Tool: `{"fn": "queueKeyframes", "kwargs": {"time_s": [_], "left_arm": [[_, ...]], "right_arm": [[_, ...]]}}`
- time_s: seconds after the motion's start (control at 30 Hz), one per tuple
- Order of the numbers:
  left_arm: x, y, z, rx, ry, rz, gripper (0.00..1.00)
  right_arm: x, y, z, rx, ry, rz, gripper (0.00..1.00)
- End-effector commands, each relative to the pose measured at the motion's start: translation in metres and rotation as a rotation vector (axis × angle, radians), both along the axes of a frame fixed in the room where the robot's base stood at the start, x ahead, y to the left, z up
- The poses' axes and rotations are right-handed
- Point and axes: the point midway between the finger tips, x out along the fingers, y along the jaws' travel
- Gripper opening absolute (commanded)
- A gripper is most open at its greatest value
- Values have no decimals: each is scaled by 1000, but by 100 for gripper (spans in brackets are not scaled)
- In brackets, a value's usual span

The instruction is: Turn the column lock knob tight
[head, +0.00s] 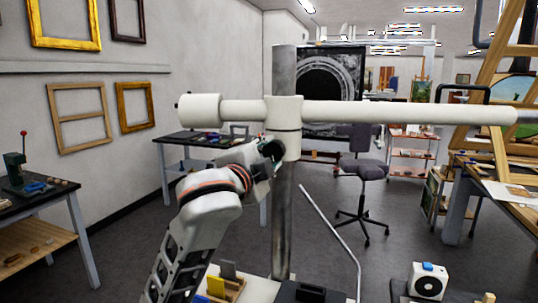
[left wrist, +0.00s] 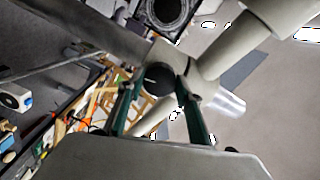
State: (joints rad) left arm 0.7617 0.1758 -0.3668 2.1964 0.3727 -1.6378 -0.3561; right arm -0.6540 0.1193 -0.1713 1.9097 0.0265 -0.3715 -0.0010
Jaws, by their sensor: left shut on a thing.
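The column lock knob (left wrist: 156,82) is a dark round knob with a pale line on its face. It sits between the two green fingers of my left gripper (left wrist: 161,74) in the left wrist view. In the head view, my left gripper (head: 271,151) reaches the lower left side of the white clamp collar (head: 285,115) and is shut on the knob, which it mostly hides. The collar joins the grey upright column (head: 283,215) to a long white horizontal boom (head: 400,112). My right gripper is not in view.
The boom's thick end (head: 200,109) juts left above my left arm. A thin slanted rod (head: 330,231) stands right of the column. A small tray with yellow and grey blocks (head: 216,286) and a white device (head: 428,281) are below. A swivel chair (head: 362,172) stands behind.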

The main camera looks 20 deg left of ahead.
Motion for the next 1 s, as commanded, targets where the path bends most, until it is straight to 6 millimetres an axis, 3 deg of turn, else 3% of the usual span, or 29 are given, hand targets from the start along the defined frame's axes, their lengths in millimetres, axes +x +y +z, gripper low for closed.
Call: {"fn": "queueKeyframes", "kwargs": {"time_s": [0.4,0.43,0.47,0.5,0.83,1.0], "left_arm": [[0,1,2,4,-5,3,13],[0,1,2,4,-4,2,42],[0,1,2,4,-4,2,50],[0,1,2,4,-4,2,52],[-1,0,1,4,-2,1,52],[-19,0,1,3,-3,-1,52]], "right_arm": [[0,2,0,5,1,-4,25],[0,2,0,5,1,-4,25],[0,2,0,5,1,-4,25],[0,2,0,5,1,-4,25],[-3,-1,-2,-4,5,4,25],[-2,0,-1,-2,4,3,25]]}}
